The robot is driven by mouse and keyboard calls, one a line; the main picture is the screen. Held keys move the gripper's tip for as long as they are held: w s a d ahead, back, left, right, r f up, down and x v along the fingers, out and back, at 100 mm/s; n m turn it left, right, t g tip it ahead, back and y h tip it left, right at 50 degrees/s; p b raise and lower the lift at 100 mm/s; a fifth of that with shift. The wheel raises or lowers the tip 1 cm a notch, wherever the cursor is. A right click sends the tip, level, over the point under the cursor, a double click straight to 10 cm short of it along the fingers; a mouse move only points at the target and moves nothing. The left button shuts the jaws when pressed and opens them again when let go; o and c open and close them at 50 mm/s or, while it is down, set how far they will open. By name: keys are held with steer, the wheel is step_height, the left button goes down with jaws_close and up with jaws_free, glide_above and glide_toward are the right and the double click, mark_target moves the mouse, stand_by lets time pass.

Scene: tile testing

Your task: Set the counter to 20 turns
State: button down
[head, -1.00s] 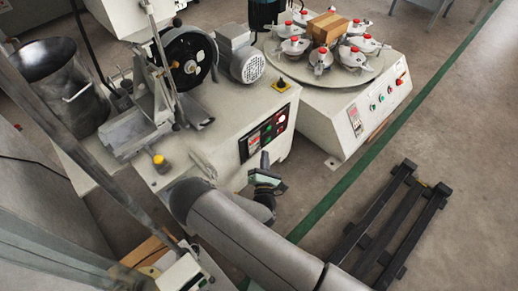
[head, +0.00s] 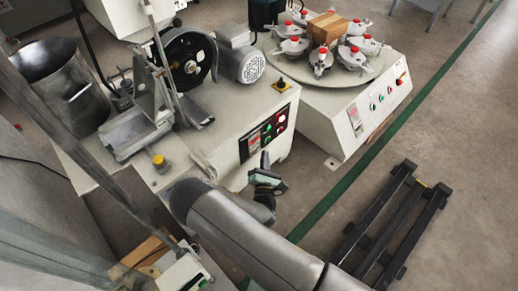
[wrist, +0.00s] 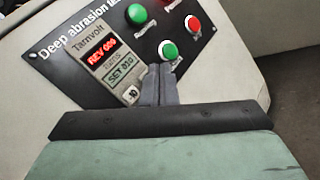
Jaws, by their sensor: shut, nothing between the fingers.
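The counter (wrist: 112,62) sits on the black control panel (wrist: 75,45) in the wrist view. Its upper red display reads REV 000, and its lower green display reads SET 010. A small key marked 10 (wrist: 131,94) is below the displays; any sign before the number is unclear. My gripper (wrist: 160,72) is shut and empty, fingers pointing at the panel. The fingertips are right of the counter and just below-left of a green button (wrist: 169,50). I cannot tell whether they touch the panel. In the head view my gripper (head: 265,160) is low in front of the panel (head: 263,131).
The panel also has a red button (wrist: 193,25) and a green lamp (wrist: 137,13). A second machine (head: 375,100) with a round table of red-topped clamps stands to the right. A black floor rack (head: 390,225) lies on open floor.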

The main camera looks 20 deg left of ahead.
steer(key=shift+a, duration=0.15)
stand_by(0.3)
steer(key=shift+w+a, duration=0.2)
steer(key=shift+a, duration=0.05)
steer(key=shift+w+a, duration=0.15)
steer(key=shift+a, duration=0.15)
stand_by(0.6)
steer(key=shift+d, duration=0.1)
steer(key=shift+s+d+p, duration=0.35)
steer(key=shift+d+p, duration=0.25)
steer(key=shift+p, duration=0.05)
steer(key=shift+s+d+p, duration=0.35)
steer(key=shift+d+p, duration=0.05)
steer(key=shift+d, duration=0.35)
steer(key=shift+s+d+p, duration=0.4)
steer(key=shift+d, duration=0.35)
steer(key=shift+s+d+p, duration=0.35)
steer(key=shift+d+p, duration=0.05)
steer(key=shift+d, duration=0.35)
